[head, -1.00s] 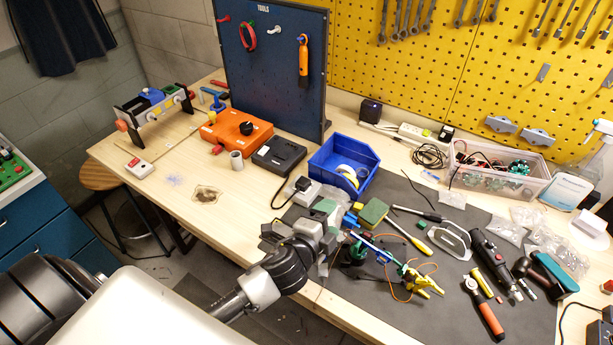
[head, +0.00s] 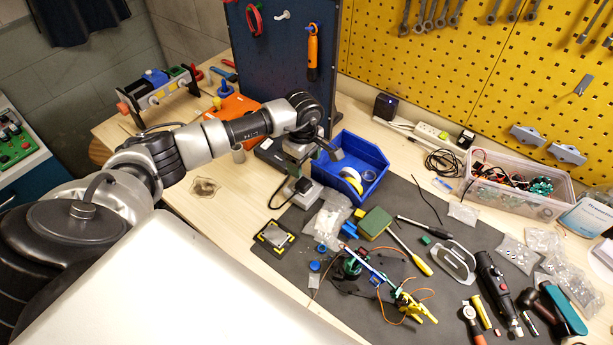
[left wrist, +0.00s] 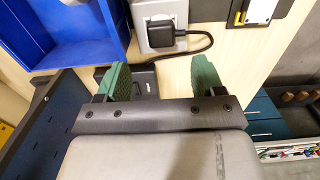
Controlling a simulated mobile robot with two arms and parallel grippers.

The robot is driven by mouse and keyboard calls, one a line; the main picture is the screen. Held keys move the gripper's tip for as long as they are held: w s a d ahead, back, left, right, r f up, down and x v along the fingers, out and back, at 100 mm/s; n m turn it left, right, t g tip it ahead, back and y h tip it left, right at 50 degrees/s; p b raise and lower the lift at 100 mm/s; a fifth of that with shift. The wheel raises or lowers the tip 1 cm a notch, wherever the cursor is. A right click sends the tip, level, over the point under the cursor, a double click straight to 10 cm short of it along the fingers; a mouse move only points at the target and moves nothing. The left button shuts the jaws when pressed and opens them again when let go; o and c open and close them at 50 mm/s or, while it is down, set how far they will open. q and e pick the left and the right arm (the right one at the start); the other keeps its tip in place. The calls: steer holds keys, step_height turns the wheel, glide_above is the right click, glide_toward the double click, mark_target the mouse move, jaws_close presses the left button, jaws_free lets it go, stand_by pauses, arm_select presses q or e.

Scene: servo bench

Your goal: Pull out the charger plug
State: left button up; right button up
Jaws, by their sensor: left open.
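The black charger plug (head: 303,185) sits in a light grey socket box (head: 311,195) at the mat's left edge, just in front of the blue bin. In the left wrist view the plug (left wrist: 165,37) and socket box (left wrist: 155,12) are ahead of my fingers; a black cable loops from the plug toward a black device. My left gripper (head: 328,152) is open and empty, above and behind the plug, beside the bin. In the left wrist view its two green fingers (left wrist: 161,74) are apart, and the plug lies beyond the gap. My right gripper is not in view.
The blue bin (head: 376,190) stands close to the left gripper, and the dark tool board (head: 283,70) rises behind it. A bag of parts (head: 331,217) and a yellow-black device (head: 275,238) lie before the socket box. Bare wood (head: 225,210) is to its left.

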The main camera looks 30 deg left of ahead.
mark_target(304, 182)
arm_select(q)
steer(key=shift+s+a+r, duration=0.1)
steer(key=shift+a, duration=0.05)
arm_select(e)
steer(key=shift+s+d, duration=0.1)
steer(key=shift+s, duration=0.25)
arm_select(q)
steer(key=shift+f+b, duration=0.5)
steer(key=shift+f, duration=0.4)
step_height(304, 182, down, 6)
steer(key=b, duration=0.4)
steer(key=shift+f+b, duration=0.1)
steer(key=shift+b, duration=0.25)
steer(key=shift+f+b, duration=0.6)
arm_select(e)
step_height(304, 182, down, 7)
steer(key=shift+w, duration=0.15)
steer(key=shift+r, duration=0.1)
arm_select(q)
steer(key=shift+b, duration=0.5)
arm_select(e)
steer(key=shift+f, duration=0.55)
